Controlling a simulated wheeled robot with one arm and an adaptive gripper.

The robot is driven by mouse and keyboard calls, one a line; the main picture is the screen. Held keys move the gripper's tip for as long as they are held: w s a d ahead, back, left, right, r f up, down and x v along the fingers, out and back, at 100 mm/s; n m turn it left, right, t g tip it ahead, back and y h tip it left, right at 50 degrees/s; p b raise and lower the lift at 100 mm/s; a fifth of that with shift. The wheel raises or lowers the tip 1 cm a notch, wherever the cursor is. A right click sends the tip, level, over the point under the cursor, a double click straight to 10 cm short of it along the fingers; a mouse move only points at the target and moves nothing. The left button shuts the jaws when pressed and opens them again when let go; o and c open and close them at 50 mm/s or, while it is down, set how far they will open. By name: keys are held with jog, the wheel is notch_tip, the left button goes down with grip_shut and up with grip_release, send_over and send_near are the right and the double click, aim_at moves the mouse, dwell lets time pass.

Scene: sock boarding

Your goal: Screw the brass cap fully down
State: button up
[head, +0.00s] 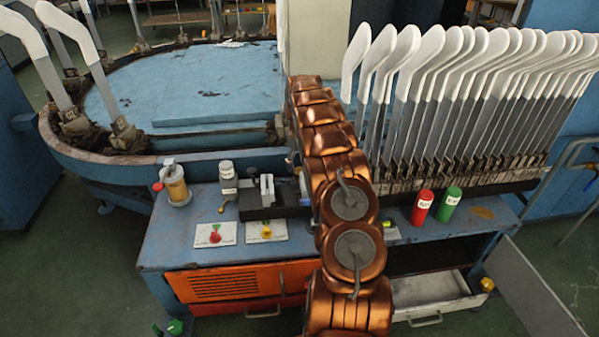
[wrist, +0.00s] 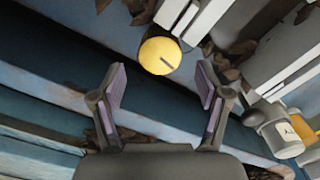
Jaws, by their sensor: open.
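The brass cap (wrist: 158,56) is a round yellow disc with a dark line on its face. In the wrist view it lies just beyond my gripper (wrist: 161,80), roughly centred between the two fingertips. My gripper is open, with a gap on both sides of the cap, and nothing is between its pads. I cannot tell from this view how far the cap stands above what it sits on. In the head view my copper-coloured arm reaches over the bench, and I cannot make out the cap there.
The blue bench (head: 160,235) carries a grey bottle (head: 228,178), a black fixture (head: 285,205) with pale upright plates, two cards with red (head: 215,237) and yellow (head: 266,232) knobs, and red (head: 422,207) and green (head: 449,204) canisters. White-topped sock boards (head: 455,45) stand behind at right.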

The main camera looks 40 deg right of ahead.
aim_at(299, 170)
jog(key=shift+f, duration=2)
jog(key=shift+c, duration=0.2)
jog(key=c, duration=1.1)
jog(key=shift+m, duration=0.4)
